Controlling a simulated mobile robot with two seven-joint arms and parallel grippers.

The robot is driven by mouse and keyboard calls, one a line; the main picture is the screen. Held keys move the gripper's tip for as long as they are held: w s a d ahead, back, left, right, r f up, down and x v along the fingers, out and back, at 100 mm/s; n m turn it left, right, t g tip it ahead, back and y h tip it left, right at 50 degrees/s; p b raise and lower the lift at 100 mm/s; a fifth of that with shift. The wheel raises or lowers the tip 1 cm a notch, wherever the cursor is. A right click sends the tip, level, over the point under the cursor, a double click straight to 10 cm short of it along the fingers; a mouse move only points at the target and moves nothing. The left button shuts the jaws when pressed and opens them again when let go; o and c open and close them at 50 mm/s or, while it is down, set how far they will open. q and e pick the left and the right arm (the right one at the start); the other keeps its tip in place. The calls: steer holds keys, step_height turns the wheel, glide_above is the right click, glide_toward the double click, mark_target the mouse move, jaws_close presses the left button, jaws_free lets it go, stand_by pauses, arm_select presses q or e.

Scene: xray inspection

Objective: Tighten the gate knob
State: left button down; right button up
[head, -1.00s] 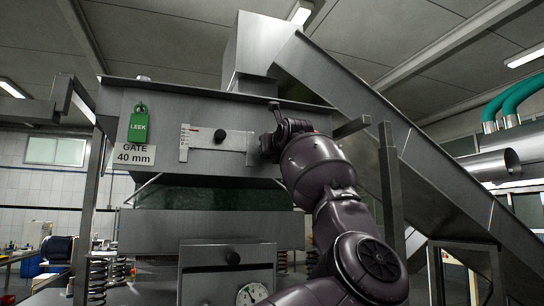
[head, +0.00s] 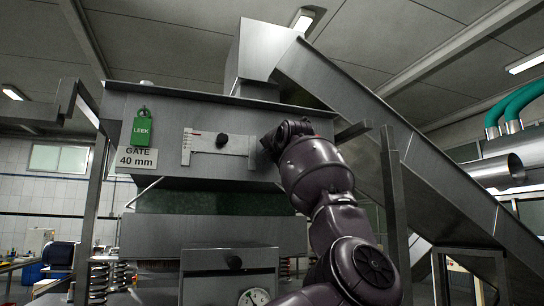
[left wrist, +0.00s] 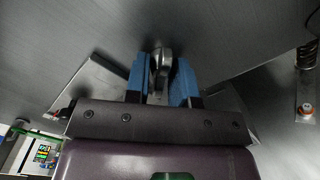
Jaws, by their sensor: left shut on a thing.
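The gate plate (head: 200,157) is a pale metal slide with a scale and a black knob (head: 222,140) on the hopper front. My left gripper (head: 270,143) is at the right end of this plate, against the hopper front; its fingertips are hidden by the wrist in the head view. In the left wrist view, the blue fingers of my left gripper (left wrist: 161,82) are shut on a small rounded metal knob (left wrist: 161,58), with one finger on each side. My right gripper is not in view.
A green LEEK tag (head: 141,131) hangs above the GATE 40 mm label (head: 136,158). A sloping metal chute (head: 400,148) and an upright post (head: 394,205) stand right of my arm.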

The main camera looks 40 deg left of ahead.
arm_select(q)
steer(key=shift+r+m, duration=0.15)
steer(key=shift+m, duration=0.85)
steer(key=m, duration=0.3)
steer(key=shift+m, duration=0.4)
steer(key=shift+r+m, duration=0.1)
steer(key=shift+m, duration=0.6)
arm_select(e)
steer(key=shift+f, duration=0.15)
arm_select(q)
steer(key=c, duration=1.2)
jaws_free()
steer(key=shift+c, duration=0.2)
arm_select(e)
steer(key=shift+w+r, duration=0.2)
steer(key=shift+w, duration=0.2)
